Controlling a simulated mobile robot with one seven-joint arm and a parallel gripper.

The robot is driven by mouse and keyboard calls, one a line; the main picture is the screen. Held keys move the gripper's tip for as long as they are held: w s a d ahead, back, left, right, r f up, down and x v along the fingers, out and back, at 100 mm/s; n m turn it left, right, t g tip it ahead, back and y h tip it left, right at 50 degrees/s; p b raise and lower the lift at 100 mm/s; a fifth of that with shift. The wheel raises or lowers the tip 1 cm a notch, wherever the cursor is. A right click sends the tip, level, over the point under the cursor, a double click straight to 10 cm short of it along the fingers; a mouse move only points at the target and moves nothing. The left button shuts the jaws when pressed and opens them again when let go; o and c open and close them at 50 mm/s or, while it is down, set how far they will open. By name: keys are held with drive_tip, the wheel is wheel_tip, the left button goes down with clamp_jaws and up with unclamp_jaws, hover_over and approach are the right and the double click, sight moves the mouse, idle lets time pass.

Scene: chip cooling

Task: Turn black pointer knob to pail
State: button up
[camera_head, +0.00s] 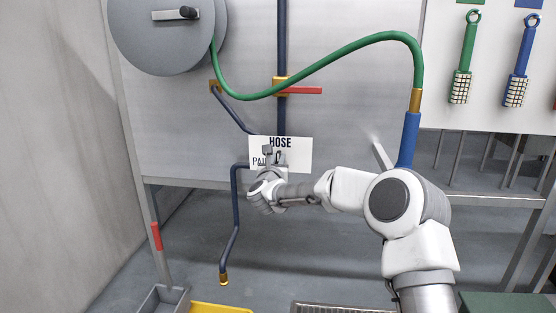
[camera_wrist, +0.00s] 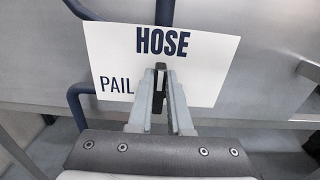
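The black pointer knob (camera_wrist: 160,76) sits in front of a white sign (camera_wrist: 207,70) with HOSE at its top and PAIL at its left. In the wrist view the knob stands about upright, toward the word HOSE. My gripper (camera_wrist: 161,92) has one finger on each side of the knob, with no clear gap showing, and looks shut on it. In the head view my gripper (camera_head: 272,154) is at the sign (camera_head: 298,153) and covers part of the word PAIL.
Dark blue pipes (camera_head: 236,210) run above and below the sign. A red-handled valve (camera_head: 300,90) and a green hose (camera_head: 330,66) are above. A yellow container (camera_head: 215,308) is on the floor under the pipe's outlet. Brushes (camera_head: 462,60) hang at the right.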

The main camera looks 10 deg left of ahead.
drive_tip(key=shift+a+n, duration=0.1)
drive_tip(key=shift+n, duration=0.2)
clamp_jaws()
drive_tip(key=n, duration=0.5)
drive_tip(key=a+f+n+b, duration=0.1)
drive_tip(key=n, duration=0.5)
drive_tip(key=a+f+n, duration=0.1)
drive_tip(key=n, duration=0.5)
drive_tip(key=shift+a+f+b, duration=0.15)
drive_tip(key=shift+f+b, duration=0.05)
drive_tip(key=shift+b, duration=0.1)
drive_tip(key=shift+n, duration=0.3)
drive_tip(key=o, duration=0.7)
unclamp_jaws()
